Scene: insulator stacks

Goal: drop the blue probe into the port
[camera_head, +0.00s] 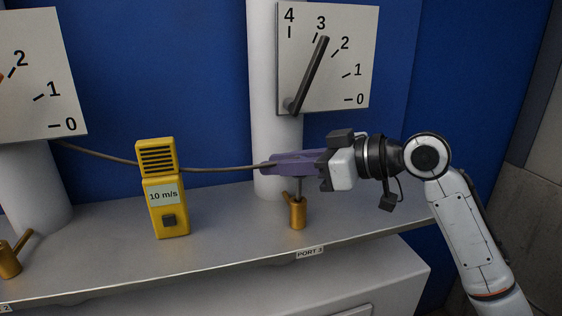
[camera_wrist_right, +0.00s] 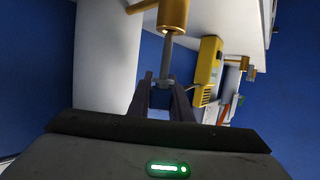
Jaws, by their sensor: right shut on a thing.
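In the right wrist view the probe (camera_wrist_right: 168,55) runs from between the fingertips (camera_wrist_right: 163,82) to the brass port (camera_wrist_right: 173,14). My left gripper is not in view.
A yellow meter (camera_head: 162,190) reading 10 m/s stands left on the grey shelf (camera_head: 235,225). A cable (camera_head: 215,169) runs from the gripper past it. A gauge (camera_head: 325,60) on a white column stands behind. Another brass port (camera_head: 10,258) is far left.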

